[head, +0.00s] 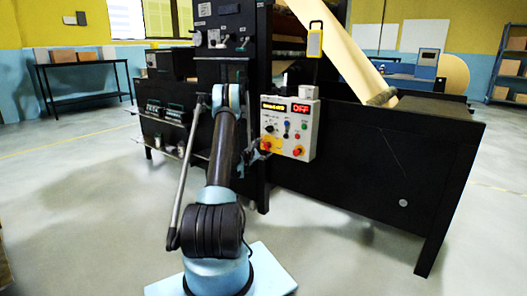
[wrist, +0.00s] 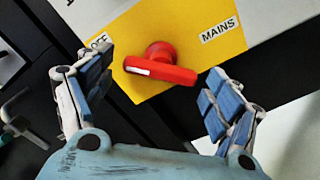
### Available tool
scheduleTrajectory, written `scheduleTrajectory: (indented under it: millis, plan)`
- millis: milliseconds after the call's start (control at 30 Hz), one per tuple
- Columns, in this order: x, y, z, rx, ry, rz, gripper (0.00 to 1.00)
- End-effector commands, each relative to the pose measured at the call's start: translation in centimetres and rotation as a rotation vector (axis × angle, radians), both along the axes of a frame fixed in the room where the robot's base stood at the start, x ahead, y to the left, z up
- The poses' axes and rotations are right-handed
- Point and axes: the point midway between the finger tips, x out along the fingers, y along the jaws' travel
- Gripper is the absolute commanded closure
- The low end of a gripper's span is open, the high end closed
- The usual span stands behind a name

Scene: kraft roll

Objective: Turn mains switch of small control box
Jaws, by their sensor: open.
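The small control box (head: 311,130) is a light grey box on the dark machine front, with a lit display reading OFF. Its mains switch is a red rotary handle (wrist: 160,70) on a yellow plate (wrist: 215,55) in the wrist view, between labels reading OFF and MAINS. The handle's bar lies nearly level, tilted slightly down to the right, its white mark at the left end. My gripper (wrist: 160,80) is open, one blue-padded finger on each side of the handle, with visible gaps to both. In the head view my arm partly hides the gripper beside the box's lower left.
A second red knob (head: 298,151) sits at the box's lower right, below small buttons. Dark levers and shelves (head: 165,125) stand left of my arm. Floor at front right is clear.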

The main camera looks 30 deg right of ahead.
Motion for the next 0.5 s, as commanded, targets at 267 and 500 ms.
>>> scheduleTrajectory:
  millis: [267, 500]
  plan:
    - [-1.8, 4.6, 0.0, 0.0, 0.001, 0.002, 0.17]
    - [-3.4, 8.3, -0.1, 0.0, 0.001, 0.001, 0.17]
